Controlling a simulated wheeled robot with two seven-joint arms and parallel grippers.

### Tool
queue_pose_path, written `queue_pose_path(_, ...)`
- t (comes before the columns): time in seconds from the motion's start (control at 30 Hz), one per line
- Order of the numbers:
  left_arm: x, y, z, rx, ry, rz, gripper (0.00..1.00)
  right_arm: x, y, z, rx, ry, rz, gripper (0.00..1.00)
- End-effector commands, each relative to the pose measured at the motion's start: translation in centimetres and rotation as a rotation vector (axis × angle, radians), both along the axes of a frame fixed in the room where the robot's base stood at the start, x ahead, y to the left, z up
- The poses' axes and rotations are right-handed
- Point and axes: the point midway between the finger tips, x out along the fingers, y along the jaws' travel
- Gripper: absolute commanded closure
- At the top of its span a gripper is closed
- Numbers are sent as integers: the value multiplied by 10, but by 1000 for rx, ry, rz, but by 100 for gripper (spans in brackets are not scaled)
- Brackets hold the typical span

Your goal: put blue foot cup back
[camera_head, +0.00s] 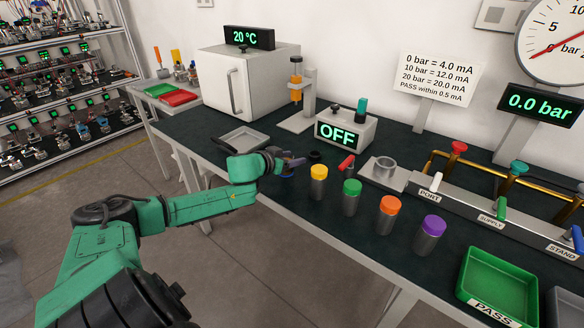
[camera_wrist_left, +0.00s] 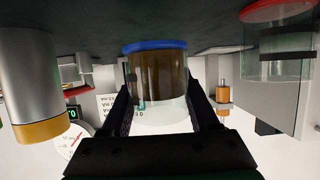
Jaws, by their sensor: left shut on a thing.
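The blue foot cup (camera_wrist_left: 158,85) shows in the left wrist view, which is upside down. It is clear-walled with a blue rim-like foot, and brown shows inside or through it. My left gripper (camera_head: 288,164) is shut on it, with one dark finger on each side; it also shows in the left wrist view (camera_wrist_left: 158,112). In the head view only a bit of blue (camera_head: 288,175) shows at the fingers; the rest of the cup is hidden. The foot is close to the dark bench top (camera_head: 270,207); I cannot tell whether it touches. My right gripper is out of view.
Silver cylinders with yellow (camera_head: 319,171), green (camera_head: 352,187), orange (camera_head: 390,204) and purple (camera_head: 433,225) caps stand right of the gripper. A metal tray (camera_head: 226,144) lies left, before the white oven (camera_head: 240,82). The OFF box (camera_head: 345,130) stands behind. A red-footed clear vessel (camera_wrist_left: 285,45) is nearby.

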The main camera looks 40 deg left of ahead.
Motion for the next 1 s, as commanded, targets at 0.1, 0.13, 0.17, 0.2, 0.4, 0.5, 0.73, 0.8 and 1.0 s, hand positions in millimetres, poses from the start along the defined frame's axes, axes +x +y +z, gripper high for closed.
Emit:
queue_pose_path(0.1, 0, 0, -22, -2, 1, 2, 100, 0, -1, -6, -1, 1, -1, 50)
queue_pose_path(0.13, 0, 0, -23, -1, 0, 1, 100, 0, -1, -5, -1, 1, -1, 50)
queue_pose_path(0.17, 0, 0, -23, 0, 0, 0, 100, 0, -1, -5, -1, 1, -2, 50)
queue_pose_path(0.2, 0, 0, -23, 1, 0, 0, 100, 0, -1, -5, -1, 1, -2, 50)
queue_pose_path(0.4, 0, 0, -24, 0, 0, 0, 100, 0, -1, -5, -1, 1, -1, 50)
queue_pose_path(0.5, 0, 0, -25, 1, 1, 0, 24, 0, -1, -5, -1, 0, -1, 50)
queue_pose_path(0.73, 0, 0, -25, 1, 1, 0, 9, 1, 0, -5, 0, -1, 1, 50)
queue_pose_path(0.8, 0, 0, -25, 1, 1, 0, 9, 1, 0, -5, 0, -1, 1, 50)
queue_pose_path(1.0, -4, 1, -22, -1, 4, 1, 9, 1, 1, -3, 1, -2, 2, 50)
